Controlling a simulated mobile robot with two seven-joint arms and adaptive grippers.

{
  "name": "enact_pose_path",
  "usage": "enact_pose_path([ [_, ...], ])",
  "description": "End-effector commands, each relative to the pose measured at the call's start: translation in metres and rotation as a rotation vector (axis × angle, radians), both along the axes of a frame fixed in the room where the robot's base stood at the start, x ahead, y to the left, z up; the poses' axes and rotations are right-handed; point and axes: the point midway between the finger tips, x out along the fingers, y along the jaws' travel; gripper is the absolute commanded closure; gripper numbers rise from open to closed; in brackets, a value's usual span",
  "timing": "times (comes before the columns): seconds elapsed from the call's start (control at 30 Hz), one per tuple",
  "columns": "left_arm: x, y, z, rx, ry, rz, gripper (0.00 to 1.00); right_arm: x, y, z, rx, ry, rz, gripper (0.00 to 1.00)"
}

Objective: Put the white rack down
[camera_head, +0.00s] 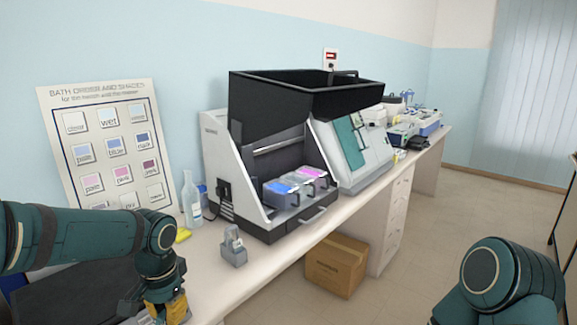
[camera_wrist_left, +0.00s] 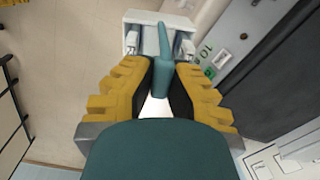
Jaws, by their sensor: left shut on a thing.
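The white rack (camera_wrist_left: 138,37) shows in the left wrist view as a pale open frame with a teal upright handle. My left gripper (camera_wrist_left: 163,82) is shut on this handle, its yellow fingers on either side. In the head view my left gripper (camera_head: 172,309) is low at the left, over the near end of the bench; the rack is hidden or out of frame there, so I cannot tell whether it touches anything. My right gripper is not in view.
A grey rack (camera_head: 234,251) with a looped handle stands on the bench (camera_head: 278,247), right of my left gripper. The staining machine (camera_head: 222,150) stands beyond, with blue and pink baths inside.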

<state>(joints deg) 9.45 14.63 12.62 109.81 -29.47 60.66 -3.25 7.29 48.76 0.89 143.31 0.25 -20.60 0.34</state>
Motion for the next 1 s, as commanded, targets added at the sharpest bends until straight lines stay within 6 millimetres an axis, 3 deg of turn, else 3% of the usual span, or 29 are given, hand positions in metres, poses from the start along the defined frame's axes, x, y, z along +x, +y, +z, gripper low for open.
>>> enact_pose_path([
  [0.03,0.002,-0.008,-0.024,0.000,0.005,0.038,1.00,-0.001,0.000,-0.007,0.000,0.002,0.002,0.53],
  [0.1,0.005,-0.018,-0.053,-0.001,0.003,0.110,1.00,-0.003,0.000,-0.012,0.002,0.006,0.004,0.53],
  [0.3,0.006,-0.046,-0.115,-0.019,-0.006,0.282,1.00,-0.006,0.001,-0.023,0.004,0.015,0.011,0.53],
  [0.57,0.000,-0.062,-0.150,-0.035,-0.008,0.374,1.00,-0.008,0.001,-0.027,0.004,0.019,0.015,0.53],
  [0.8,-0.029,-0.063,-0.188,-0.035,-0.008,0.377,1.00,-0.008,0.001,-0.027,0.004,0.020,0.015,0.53],
  [1.0,-0.040,-0.062,-0.199,-0.037,-0.012,0.380,1.00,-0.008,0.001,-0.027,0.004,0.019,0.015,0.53],
])
